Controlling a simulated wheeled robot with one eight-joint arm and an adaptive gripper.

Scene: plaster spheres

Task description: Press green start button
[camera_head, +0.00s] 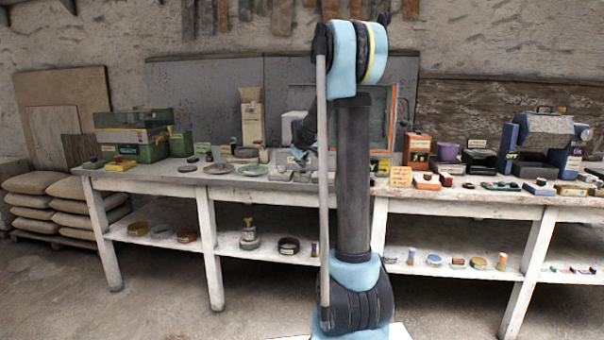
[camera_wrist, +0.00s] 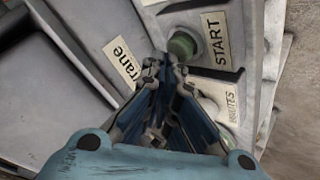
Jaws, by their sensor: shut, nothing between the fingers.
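The green start button (camera_wrist: 183,45) sits on a light grey panel (camera_wrist: 222,85) in the wrist view, beside a label reading START (camera_wrist: 216,40). My gripper (camera_wrist: 163,62) is shut and empty, with its fingertips just below and left of the button in the picture. I cannot tell whether the tips touch it. In the head view the button is hidden behind my arm.
In the head view, a long white table (camera_head: 230,183) carries plates, boxes and a blue machine (camera_head: 541,140). Bare floor lies in front.

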